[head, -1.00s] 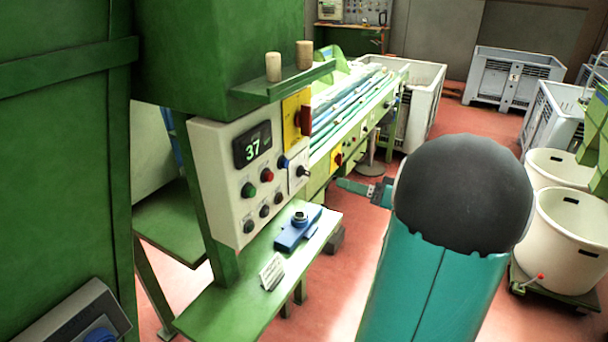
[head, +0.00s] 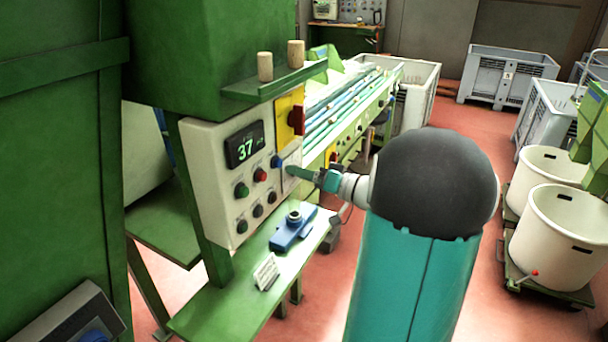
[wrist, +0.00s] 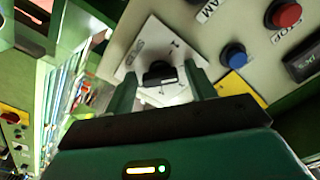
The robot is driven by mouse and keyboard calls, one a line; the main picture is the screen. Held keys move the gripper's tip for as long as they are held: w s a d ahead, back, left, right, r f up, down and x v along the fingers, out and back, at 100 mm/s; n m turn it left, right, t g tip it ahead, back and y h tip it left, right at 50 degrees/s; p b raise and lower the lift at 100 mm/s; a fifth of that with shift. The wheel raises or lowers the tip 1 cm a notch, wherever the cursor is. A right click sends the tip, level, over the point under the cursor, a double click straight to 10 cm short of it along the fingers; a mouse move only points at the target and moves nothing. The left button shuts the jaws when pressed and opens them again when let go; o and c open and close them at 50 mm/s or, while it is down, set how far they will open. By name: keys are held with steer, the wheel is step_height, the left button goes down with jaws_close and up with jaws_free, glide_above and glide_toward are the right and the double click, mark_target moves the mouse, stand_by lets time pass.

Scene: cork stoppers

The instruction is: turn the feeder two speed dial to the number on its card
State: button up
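The black speed dial (wrist: 160,74) sits on a white scale plate (wrist: 140,48) on the machine's panel, seen in the wrist view. My gripper (wrist: 163,80) is open, with one green finger on either side of the dial. I cannot tell whether the fingers touch it. In the head view my gripper (head: 297,173) is at the panel's right edge and covers the dial. The plate's small markings are not readable. A small white card (head: 265,272) stands tilted on the green shelf; its writing is too small to read.
The control panel (head: 210,150) has a display (head: 245,145) reading 37 and several buttons, with a blue button (wrist: 233,56) close to the dial. A red switch (head: 297,120) is above. A blue gauge (head: 293,230) lies on the shelf (head: 225,305). Two corks stand above.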

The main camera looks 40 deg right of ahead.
steer(key=c, duration=0.8)
steer(key=shift+m, duration=0.3)
steer(key=m, duration=1.9)
steer(key=shift+r, duration=0.1)
steer(key=shift+m, duration=0.3)
